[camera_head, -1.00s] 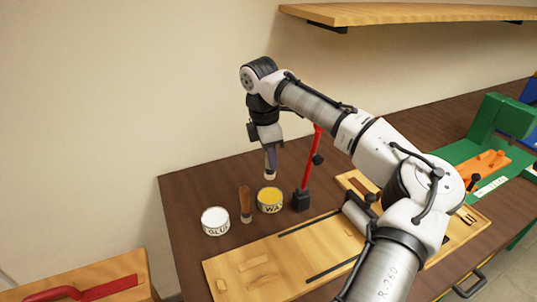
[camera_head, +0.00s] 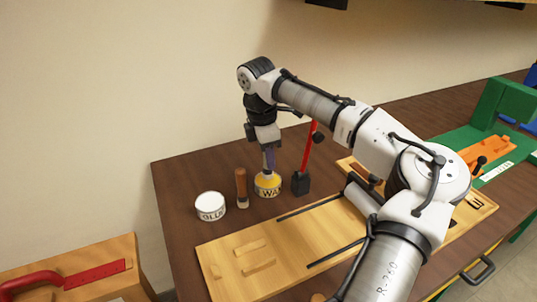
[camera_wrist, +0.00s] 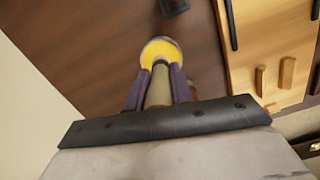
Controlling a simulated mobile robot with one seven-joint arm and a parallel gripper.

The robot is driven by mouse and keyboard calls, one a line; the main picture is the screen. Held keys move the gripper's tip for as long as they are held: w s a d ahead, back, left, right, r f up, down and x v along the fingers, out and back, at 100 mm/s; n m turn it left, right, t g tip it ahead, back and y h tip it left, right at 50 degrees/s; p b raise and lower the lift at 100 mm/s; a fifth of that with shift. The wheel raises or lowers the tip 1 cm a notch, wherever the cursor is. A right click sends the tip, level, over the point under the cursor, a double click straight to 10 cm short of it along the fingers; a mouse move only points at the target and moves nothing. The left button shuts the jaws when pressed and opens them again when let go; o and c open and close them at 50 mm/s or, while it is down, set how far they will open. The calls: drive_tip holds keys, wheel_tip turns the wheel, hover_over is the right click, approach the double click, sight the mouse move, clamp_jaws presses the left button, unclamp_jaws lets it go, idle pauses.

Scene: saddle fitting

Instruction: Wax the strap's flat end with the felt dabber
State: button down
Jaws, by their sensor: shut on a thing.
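My gripper (camera_head: 269,165) points down over the yellow wax tin (camera_head: 267,188). Its purple fingers are shut on the felt dabber, whose olive handle (camera_wrist: 158,88) shows between them in the wrist view. The dabber's lower end meets the yellow wax in the wrist view (camera_wrist: 160,50); how deep it sits is hidden. I cannot make out the strap's flat end for certain; my arm covers part of the long wooden board (camera_head: 228,255).
A brown-handled brush (camera_head: 241,187) stands upright left of the wax, beside the white glue tin (camera_head: 210,206). A black-based stand with a red lever (camera_head: 301,183) is close on the right. A green fixture (camera_head: 495,110) is farther right.

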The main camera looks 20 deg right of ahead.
drive_tip(key=shift+f, duration=0.5)
idle(0.9)
drive_tip(key=shift+f+p, duration=0.15)
drive_tip(key=shift+p, duration=0.2)
idle(2.0)
wheel_tip(320, 180, up, 7)
drive_tip(key=p, duration=0.7)
idle(0.8)
